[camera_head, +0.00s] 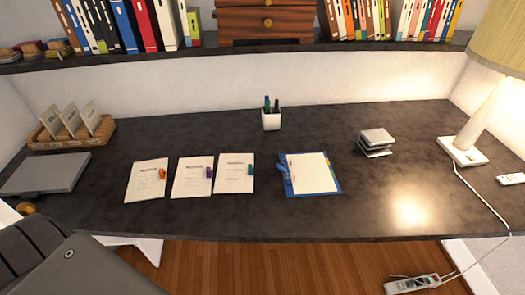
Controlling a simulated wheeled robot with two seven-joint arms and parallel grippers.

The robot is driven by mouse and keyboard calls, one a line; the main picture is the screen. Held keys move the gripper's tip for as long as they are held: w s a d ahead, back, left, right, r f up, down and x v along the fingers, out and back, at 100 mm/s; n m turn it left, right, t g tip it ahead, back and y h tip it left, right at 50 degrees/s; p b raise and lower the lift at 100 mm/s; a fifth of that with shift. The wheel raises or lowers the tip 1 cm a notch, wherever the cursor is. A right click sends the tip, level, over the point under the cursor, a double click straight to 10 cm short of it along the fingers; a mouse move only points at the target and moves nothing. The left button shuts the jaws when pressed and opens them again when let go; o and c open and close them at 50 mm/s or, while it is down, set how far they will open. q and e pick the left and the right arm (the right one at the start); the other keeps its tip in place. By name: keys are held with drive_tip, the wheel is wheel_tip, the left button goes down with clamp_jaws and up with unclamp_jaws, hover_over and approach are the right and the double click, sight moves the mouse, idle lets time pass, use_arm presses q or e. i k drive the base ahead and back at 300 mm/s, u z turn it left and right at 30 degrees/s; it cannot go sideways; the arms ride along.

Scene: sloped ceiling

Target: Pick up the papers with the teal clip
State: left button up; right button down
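Three sets of white papers lie flat side by side on the dark desk, left of its middle. The papers with the teal clip (233,178) are the rightmost of the three, and the teal clip (251,169) sits at their right edge. The papers with the purple clip (190,183) lie close to their left. The papers with the orange clip (146,183) are farther left. Neither of my grippers is in view, and nothing touches the papers.
A blue folder with pale sheets (314,174) lies to the right. A white pen cup (271,120) stands behind. A grey closed laptop (46,174) and wooden card holder (102,141) are left; coasters (376,138) and a lamp (487,120) are right. A shelf overhangs the back.

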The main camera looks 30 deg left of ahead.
sight(235, 172)
drive_tip(key=u, duration=1.15)
